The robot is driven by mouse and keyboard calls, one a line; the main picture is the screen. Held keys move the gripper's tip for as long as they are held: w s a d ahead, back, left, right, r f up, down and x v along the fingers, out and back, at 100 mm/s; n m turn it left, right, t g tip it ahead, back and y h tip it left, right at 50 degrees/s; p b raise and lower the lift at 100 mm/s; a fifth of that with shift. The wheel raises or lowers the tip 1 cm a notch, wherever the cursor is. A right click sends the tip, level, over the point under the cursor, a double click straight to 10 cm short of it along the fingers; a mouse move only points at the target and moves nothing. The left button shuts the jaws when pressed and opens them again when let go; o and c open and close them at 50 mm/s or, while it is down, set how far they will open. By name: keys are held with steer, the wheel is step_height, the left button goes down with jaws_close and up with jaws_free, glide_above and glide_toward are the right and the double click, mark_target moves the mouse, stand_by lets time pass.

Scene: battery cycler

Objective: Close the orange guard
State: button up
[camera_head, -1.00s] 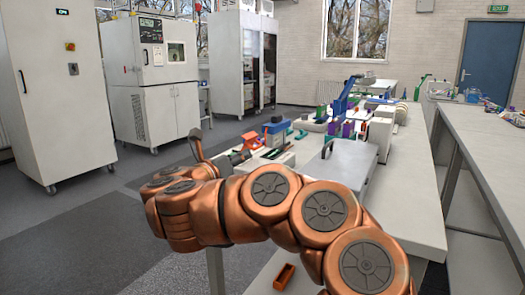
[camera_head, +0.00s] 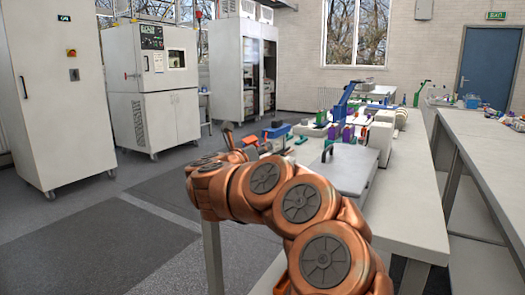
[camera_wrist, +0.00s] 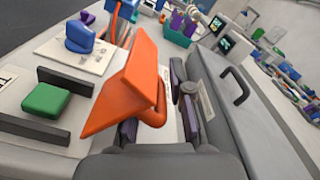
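The orange guard (camera_wrist: 128,82) stands tilted up, large in the middle left of the wrist view. In the head view the guard (camera_head: 250,141) shows as a small orange patch at the table's left side, partly hidden by my arm. My gripper (camera_wrist: 158,120) is open. Its dark fingers stand apart on either side of the guard's lower right part, with a small gap visible on the right finger's side. The guard covers part of the left finger, so contact there cannot be told. In the head view my gripper (camera_head: 229,138) is beside the guard.
A green block (camera_wrist: 46,100) between dark rails and a blue part (camera_wrist: 82,36) lie left of the guard. A grey lidded box with a dark handle (camera_wrist: 236,88) stands close on the right. Several coloured parts and a screen unit (camera_wrist: 226,44) are behind. Floor left of the table is clear.

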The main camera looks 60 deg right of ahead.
steer(key=shift+c, duration=0.3)
jaws_close()
steer(key=shift+r, duration=0.1)
